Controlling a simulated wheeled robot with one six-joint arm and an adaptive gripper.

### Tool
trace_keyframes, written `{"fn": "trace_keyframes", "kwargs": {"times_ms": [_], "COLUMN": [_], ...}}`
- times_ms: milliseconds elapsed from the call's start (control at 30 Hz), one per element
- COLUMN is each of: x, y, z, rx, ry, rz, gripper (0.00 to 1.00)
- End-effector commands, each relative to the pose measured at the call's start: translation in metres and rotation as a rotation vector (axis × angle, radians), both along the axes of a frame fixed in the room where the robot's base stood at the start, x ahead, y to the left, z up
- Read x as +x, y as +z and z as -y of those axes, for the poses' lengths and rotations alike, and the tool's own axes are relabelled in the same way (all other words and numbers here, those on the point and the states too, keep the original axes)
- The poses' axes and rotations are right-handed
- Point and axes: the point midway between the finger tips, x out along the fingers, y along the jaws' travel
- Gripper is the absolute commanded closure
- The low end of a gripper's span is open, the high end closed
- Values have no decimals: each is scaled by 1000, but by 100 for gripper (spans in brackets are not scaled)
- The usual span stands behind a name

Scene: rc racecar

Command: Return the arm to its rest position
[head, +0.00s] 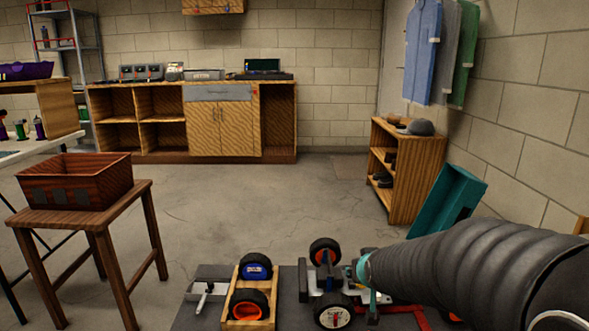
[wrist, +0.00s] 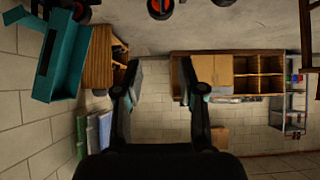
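My arm, in a dark ribbed sleeve (head: 470,268), reaches in from the lower right of the head view. It covers part of the racecar (head: 335,285), which has black tyres and a white wheel hub and sits on a dark surface. My gripper (wrist: 160,75) shows in the wrist view with its two dark fingers spread apart and nothing between them. I cannot make out its fingers in the head view. The wrist view is upside down and looks across the room towards the cabinet.
A wooden tray (head: 229,310) with two wheels stands left of the car. A brown bin (head: 77,205) sits on a wooden stool at left. A teal box (head: 447,200) and a small shelf (head: 405,195) stand at right. The floor towards the cabinet (head: 222,125) is clear.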

Motion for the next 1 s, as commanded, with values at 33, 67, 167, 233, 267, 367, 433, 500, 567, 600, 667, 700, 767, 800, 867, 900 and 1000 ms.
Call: {"fn": "trace_keyframes", "kwargs": {"times_ms": [33, 67, 167, 233, 267, 367, 433, 500, 567, 600, 667, 700, 767, 800, 867, 900, 1000], "x": [-17, -27, -61, -86, -96, -133, -159, -186, -208, -222, -241, -252, -266, -274, -282, -286, -291], "y": [16, 22, 40, 50, 54, 66, 74, 80, 83, 85, 87, 87, 88, 88, 88, 87, 86], "z": [0, 0, 0, 0, 0, 0, 0, 0, 0, 0, 0, 0, 0, 0, 0, 0, 0], "rx": [0, -1, 0, -1, -1, -2, -2, -3, -3, -3, -3, -3, -3, -3, -3, -4, -4], "ry": [0, 1, 1, 2, 2, 2, 2, 3, 3, 3, 4, 4, 4, 4, 4, 5, 5], "rz": [-16, -30, -77, -111, -126, -173, -206, -239, -267, -286, -310, -325, -343, -354, -367, -373, -380], "gripper": [60, 60, 60, 60, 60, 60, 60, 60, 60, 60, 60, 60, 60, 60, 60, 60, 60]}}
